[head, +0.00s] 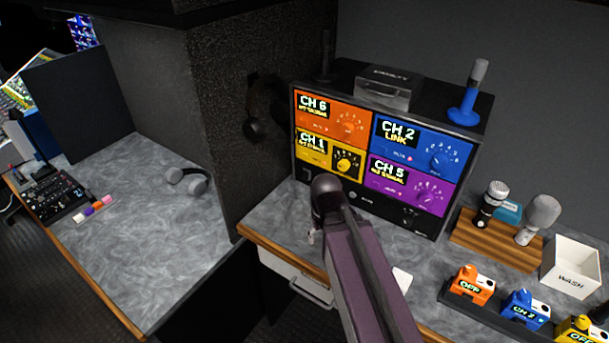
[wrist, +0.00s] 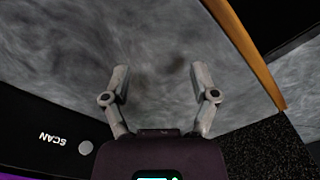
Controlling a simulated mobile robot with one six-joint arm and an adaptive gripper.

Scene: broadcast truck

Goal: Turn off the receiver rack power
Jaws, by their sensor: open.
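The receiver rack (head: 436,222) is a black box on the right counter, with orange, blue, yellow and purple channel modules. A black strip runs below the modules, with a small round button (head: 352,195) near its middle and a small dark control (head: 408,216) at its right. I cannot tell which part is the power switch. In the wrist view the strip shows the word SCAN upside down beside a grey round button (wrist: 86,147). My gripper (wrist: 160,78) is open and empty above the grey counter, in front of the rack. In the head view my arm hides most of it.
A dark partition (head: 215,130) stands left of the rack, with headphones (head: 262,108) hanging on it. A wooden microphone stand (head: 500,243) and a white WASH bin (head: 570,267) stand right. Coloured transmitter packs (head: 470,286) sit in front. Counter before the rack is mostly clear.

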